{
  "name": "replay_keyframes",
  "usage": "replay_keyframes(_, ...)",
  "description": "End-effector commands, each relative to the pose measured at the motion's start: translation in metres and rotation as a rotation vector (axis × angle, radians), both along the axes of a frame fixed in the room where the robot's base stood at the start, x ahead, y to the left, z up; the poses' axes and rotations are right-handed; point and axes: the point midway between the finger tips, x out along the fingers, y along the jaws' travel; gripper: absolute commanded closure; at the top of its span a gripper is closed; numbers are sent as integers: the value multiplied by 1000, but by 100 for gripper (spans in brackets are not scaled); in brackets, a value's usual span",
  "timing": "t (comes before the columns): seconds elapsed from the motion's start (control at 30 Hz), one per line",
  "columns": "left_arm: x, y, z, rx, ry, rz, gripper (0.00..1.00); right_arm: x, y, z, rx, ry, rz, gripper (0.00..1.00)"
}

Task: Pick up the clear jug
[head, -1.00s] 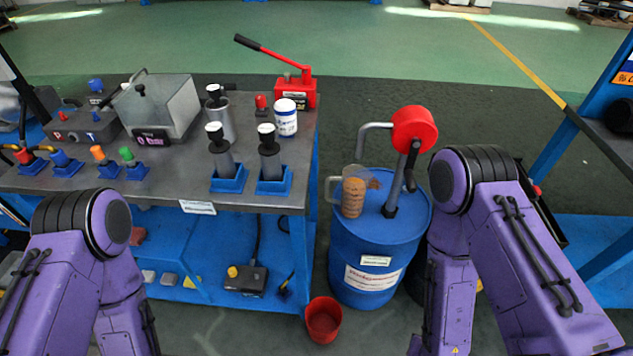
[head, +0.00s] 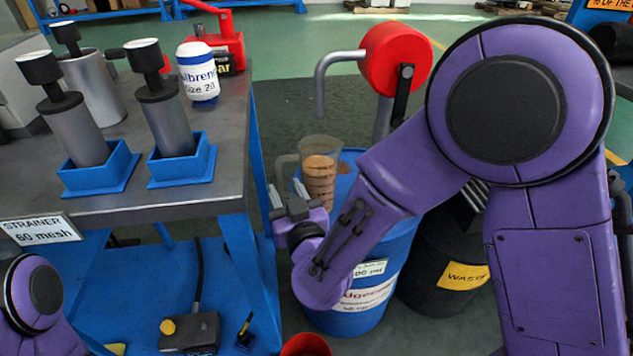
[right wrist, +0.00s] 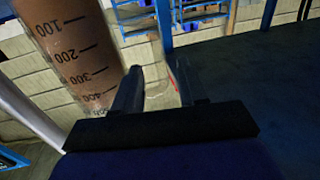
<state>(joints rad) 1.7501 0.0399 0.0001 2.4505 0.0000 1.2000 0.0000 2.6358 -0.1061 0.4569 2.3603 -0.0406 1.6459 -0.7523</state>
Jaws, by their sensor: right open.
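The clear jug (head: 319,172) stands upright on the blue drum (head: 350,165). It has graduation marks and brown contents, and its handle is on its left side in the head view. My right gripper (head: 288,198) is open, in front of the jug and low at its handle side. In the right wrist view the jug (right wrist: 75,50) fills the upper left, beside the spread fingers (right wrist: 156,88). A faint clear edge shows between the fingers; I cannot tell whether it is the handle. My left gripper is out of view; only part of my left arm shows.
A red hand pump (head: 393,60) with a bent grey spout rises from the drum behind the jug. A workbench (head: 210,195) stands left, holding a white bottle (head: 198,72) and cylinders in blue holders. A dark waste drum (head: 440,270) stands at right.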

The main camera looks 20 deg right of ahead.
Motion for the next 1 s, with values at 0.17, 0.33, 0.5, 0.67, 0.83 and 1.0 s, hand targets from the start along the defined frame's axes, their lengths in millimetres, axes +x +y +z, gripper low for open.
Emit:
replay_keyframes(0.17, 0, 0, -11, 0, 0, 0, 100, 32, -1, 2, 5, -1, -5, 58)
replay_keyframes(0.33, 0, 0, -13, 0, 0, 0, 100, 49, -1, 3, 1, 1, -4, 58)
replay_keyframes(0.5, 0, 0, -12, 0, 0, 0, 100, 49, -1, 4, 0, 1, -4, 58)
replay_keyframes(0.67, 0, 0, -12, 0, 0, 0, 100, 49, -2, 4, 0, 1, -5, 100)
replay_keyframes(0.83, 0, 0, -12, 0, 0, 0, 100, 49, -2, 5, 0, -1, -5, 100)
replay_keyframes(1.0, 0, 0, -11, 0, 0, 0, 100, 49, -2, 5, 1, 0, -5, 100)
